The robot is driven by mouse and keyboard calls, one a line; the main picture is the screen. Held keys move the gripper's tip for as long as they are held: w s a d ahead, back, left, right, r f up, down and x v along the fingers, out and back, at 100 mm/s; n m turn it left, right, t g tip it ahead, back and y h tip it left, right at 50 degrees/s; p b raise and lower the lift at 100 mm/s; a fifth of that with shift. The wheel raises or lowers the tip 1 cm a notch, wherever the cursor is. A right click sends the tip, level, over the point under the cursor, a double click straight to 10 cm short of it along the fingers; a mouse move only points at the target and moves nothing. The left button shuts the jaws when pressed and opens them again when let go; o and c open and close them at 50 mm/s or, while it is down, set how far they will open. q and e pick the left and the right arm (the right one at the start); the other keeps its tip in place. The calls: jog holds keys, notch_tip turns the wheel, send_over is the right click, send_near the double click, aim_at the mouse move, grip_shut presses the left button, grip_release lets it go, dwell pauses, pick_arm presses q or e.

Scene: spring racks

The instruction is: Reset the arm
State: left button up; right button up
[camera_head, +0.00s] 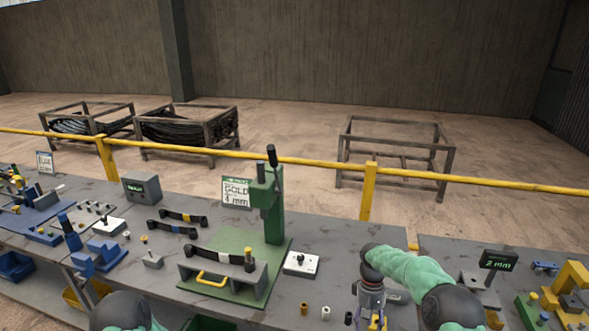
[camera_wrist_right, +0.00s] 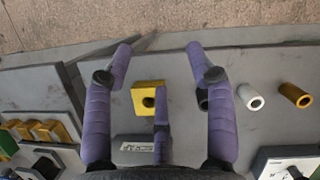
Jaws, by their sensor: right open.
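My right arm (camera_head: 410,270) reaches in from the lower right in the head view, its green sleeve bent over the bench. My right gripper (camera_head: 368,312) points down at the bench. In the right wrist view its purple fingers (camera_wrist_right: 160,70) are spread wide and hold nothing. A yellow block with a round hole (camera_wrist_right: 148,86) lies between the fingers on the grey bench, partly covered by the middle finger. My left gripper is out of view; only a dark round joint of my left arm shows at the lower left.
A green press (camera_head: 275,215) with a black lever stands left of my right gripper. White (camera_head: 326,313) and gold (camera_head: 304,308) cylinders stand near the front. A black cylinder (camera_wrist_right: 202,99) sits close by the right finger. A yellow rail (camera_head: 300,161) runs behind the bench.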

jog(key=s+a+f+t+y+b, duration=0.1)
jog(key=s+a+f, duration=0.25)
jog(key=f, duration=0.35)
jog(key=s+a+f+m+y+b, duration=0.1)
jog(key=s+a+f, duration=0.2)
jog(key=s+f, duration=0.25)
jog(key=s+a+f+t+y+b, duration=0.1)
jog(key=s+a+f, duration=0.2)
jog(key=f, duration=0.4)
jog(key=s+a+f+m+t+b, duration=0.1)
jog(key=s+f, duration=0.2)
jog(key=s, duration=0.5)
jog(key=s+a+f+m+t+b, duration=0.1)
jog(key=s+a+f+m+b, duration=0.1)
jog(key=s, duration=0.7)
jog(key=shift+f+y, duration=0.4)
